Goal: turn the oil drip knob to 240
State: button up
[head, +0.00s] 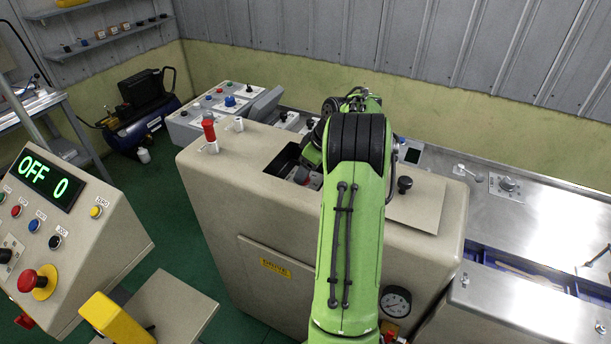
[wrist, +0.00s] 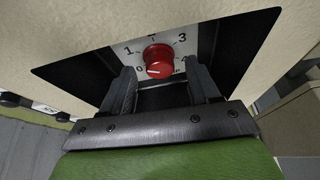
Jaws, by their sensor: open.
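A round red knob (wrist: 158,60) sits on a pale dial plate (wrist: 133,63) inside a dark recess in the wrist view. The numbers 0, 1, 3 and part of a 4 show around it; the lettering below is mostly hidden, ending in "P". A white mark on the knob's lower face points left, roughly toward 0. My gripper (wrist: 160,82) is open, one finger on each side just below the knob, with nothing between them. I cannot tell whether either finger touches it. In the head view my gripper (head: 304,176) reaches into the machine's top opening and the knob is hidden.
The beige machine housing (head: 240,200) surrounds the opening (head: 283,163) closely. A red-topped post (head: 209,130) stands to its left and a black ball knob (head: 405,184) to its right. A control panel (head: 62,230) reads "OFF 0".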

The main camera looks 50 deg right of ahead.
jog(key=shift+w+f, duration=0.3)
jog(key=shift+f, duration=0.25)
jog(key=c, duration=1)
jog(key=shift+c, duration=0.2)
